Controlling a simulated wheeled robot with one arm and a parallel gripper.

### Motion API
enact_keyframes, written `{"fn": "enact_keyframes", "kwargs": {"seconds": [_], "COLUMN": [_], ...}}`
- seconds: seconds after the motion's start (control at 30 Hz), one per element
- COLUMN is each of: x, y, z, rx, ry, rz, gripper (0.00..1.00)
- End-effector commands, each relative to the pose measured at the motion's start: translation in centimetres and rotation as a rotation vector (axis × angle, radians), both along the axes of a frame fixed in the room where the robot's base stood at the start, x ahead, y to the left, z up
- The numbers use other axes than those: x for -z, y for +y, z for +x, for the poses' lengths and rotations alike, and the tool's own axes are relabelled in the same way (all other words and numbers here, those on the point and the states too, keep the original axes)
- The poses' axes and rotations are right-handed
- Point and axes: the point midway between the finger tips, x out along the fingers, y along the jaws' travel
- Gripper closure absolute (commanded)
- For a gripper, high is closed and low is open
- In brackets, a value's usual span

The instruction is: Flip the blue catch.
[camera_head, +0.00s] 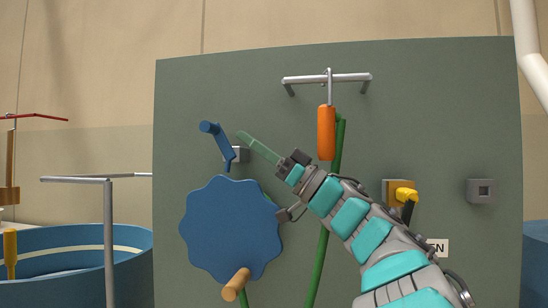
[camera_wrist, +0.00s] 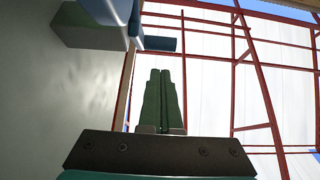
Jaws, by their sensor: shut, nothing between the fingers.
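The blue catch (camera_head: 217,143) is a short lever with a rounded knob at its upper left end. It is mounted on a small grey block (camera_head: 241,155) on the upright grey-green panel (camera_head: 400,110) and tilts up to the left. My gripper (camera_head: 240,134) has its green fingers shut and empty, with the tips just right of the catch and a little above its block. In the wrist view, my closed fingers (camera_wrist: 160,72) point towards a blue bar of the catch (camera_wrist: 160,44), which lies just beyond the tips. I cannot tell whether they touch.
A large blue scalloped wheel (camera_head: 230,230) with a wooden handle (camera_head: 236,284) sits below the catch. An orange handle (camera_head: 326,132) hangs from a metal bar (camera_head: 328,78) to the right. A yellow fitting (camera_head: 405,194) and a grey socket (camera_head: 480,191) are further right.

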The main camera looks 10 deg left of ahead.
Motion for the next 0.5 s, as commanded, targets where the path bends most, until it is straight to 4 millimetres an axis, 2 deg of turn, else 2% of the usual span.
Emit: {"fn": "enact_keyframes", "kwargs": {"seconds": [0.2,0.5], "x": [-1.9,-3.0], "y": [2.6,4.2], "z": [0.2,0.4], "rx": [-0.003,-0.001], "ry": [-0.002,0.0], "rz": [0.0,0.0], "gripper": [1.0,1.0]}}
